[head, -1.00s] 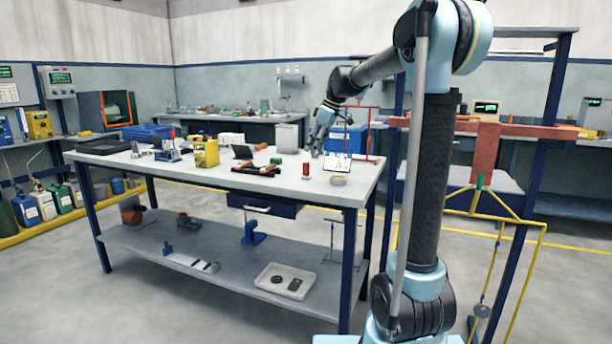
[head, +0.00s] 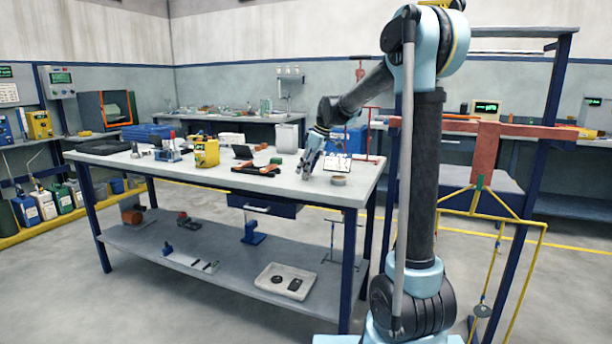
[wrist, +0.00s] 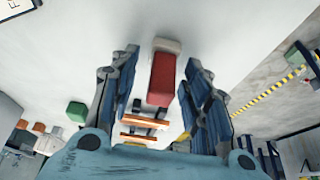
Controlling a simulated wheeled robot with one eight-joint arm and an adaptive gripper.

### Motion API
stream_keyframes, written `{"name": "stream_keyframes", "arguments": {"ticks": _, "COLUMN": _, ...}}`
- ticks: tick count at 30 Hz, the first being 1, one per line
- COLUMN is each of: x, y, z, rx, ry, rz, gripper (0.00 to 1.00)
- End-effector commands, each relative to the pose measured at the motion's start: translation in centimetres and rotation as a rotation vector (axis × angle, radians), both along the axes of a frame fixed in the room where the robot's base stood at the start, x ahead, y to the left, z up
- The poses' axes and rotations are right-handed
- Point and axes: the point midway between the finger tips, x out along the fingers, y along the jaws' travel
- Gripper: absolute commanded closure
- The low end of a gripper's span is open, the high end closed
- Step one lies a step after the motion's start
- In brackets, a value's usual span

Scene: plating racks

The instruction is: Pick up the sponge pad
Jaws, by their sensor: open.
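A red block with a pale end (wrist: 162,80), which looks like the sponge pad, shows between the fingers in the wrist view. My gripper (wrist: 160,66) is open, with one dark blue finger on each side of the block and a gap showing on both sides. I cannot tell how far the fingertips are above the tabletop. In the head view my gripper (head: 305,173) points down at the right part of the workbench (head: 230,180) and hides the red block.
A tan roll (head: 338,181) lies just right of my gripper. A green block (head: 275,160) and orange-and-black tools (head: 257,169) lie to its left. A yellow container (head: 206,153) stands further left. A red stand (head: 366,130) rises behind on the right.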

Motion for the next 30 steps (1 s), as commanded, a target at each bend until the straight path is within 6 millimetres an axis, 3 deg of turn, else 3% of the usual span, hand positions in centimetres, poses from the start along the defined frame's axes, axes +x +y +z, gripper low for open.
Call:
{"name": "stream_keyframes", "arguments": {"ticks": 4, "x": 0.0, "y": 0.0, "z": 0.0, "rx": 0.000, "ry": 0.000, "rz": 0.000, "gripper": 0.57}}
{"name": "stream_keyframes", "arguments": {"ticks": 9, "x": 0.0, "y": 0.0, "z": 0.0, "rx": 0.000, "ry": 0.000, "rz": 0.000, "gripper": 0.93}}
{"name": "stream_keyframes", "arguments": {"ticks": 10, "x": 0.0, "y": 0.0, "z": 0.0, "rx": 0.000, "ry": 0.000, "rz": 0.000, "gripper": 0.95}}
{"name": "stream_keyframes", "arguments": {"ticks": 23, "x": 0.0, "y": 0.0, "z": 0.5, "rx": 0.000, "ry": 0.000, "rz": 0.000, "gripper": 0.95}}
{"name": "stream_keyframes", "arguments": {"ticks": 30, "x": 0.0, "y": 0.0, "z": 4.0, "rx": 0.000, "ry": 0.000, "rz": 0.000, "gripper": 0.95}}
